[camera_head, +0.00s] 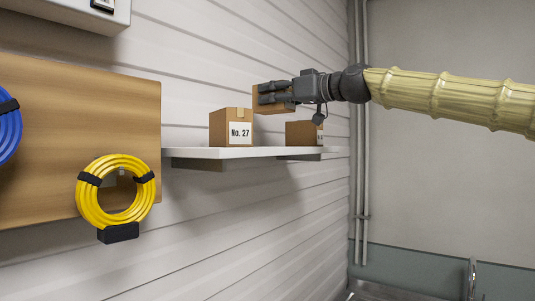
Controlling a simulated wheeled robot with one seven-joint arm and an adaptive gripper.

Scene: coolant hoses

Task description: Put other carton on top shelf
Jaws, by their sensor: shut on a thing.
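My gripper (275,92) is shut on a brown carton (272,104) and holds it above the white shelf (225,154). The held carton looks raised clear of the shelf, between two other cartons in the picture. A carton labelled "No. 27" (219,132) stands on the shelf at the left. Another carton (300,132) stands on the shelf at the right, partly showing a label that is too small to read. The gripper fingers cover part of the held carton.
A wooden board (60,90) on the wall carries a coiled yellow hose (85,200) and a coiled blue hose (8,140) at the left. A grey-white box (60,14) hangs at the upper left. Vertical pipes (361,190) run down the corner right of the shelf.

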